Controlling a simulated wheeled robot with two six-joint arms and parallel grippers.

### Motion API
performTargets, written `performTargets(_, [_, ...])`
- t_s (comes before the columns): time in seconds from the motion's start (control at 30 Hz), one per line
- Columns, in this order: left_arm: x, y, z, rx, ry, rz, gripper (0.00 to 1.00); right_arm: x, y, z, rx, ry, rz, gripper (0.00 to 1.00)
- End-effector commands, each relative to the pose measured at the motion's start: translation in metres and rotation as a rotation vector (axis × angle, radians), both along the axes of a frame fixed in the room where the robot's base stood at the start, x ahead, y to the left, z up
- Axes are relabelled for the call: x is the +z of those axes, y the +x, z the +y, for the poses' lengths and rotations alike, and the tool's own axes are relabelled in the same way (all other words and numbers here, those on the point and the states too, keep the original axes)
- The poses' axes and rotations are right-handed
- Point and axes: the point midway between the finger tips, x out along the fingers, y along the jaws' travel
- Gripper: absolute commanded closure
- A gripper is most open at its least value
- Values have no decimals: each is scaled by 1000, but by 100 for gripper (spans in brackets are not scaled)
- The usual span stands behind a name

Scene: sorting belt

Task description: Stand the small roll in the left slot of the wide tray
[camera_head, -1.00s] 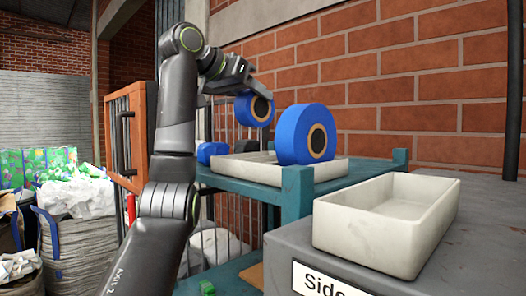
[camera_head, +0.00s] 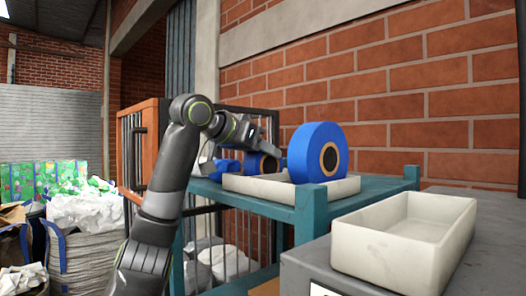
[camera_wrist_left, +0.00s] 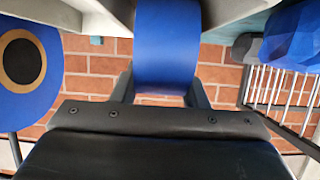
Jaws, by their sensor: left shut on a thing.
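The small roll (camera_head: 253,162), blue with a tan and dark core, is upright at the left part of the wide tray (camera_head: 338,189). My left gripper (camera_head: 264,150) is shut on it from above. The left wrist view shows the small roll (camera_wrist_left: 167,45) between the two fingers (camera_wrist_left: 160,92). The roll's lower edge is hidden, so I cannot tell whether it touches the tray floor or sits in the slot. A larger blue roll (camera_head: 305,150) stands upright in the tray to the right, apart from the small roll. My right gripper is not in view.
The wide tray stands on a teal-framed table (camera_head: 255,200). A blue faceted object (camera_wrist_left: 295,40) lies beside the tray's left end. An empty pale tray (camera_head: 385,250) sits on a grey surface at the front right. A brick wall (camera_head: 440,110) stands behind.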

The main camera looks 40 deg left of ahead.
Motion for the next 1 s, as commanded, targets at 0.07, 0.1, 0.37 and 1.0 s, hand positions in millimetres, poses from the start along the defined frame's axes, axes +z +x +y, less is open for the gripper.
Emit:
performTargets(0.07, [0, 0, 0, -1, 0, -1, 86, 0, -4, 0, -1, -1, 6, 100])
performTargets(0.1, [0, 0, 0, -1, 0, -1, 86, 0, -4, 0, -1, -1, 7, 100])
performTargets(0.37, [-3, 0, 0, 0, 0, -1, 58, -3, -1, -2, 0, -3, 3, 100])
performTargets(1.0, [6, -16, 1, 0, 0, -5, 38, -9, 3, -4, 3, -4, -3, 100])
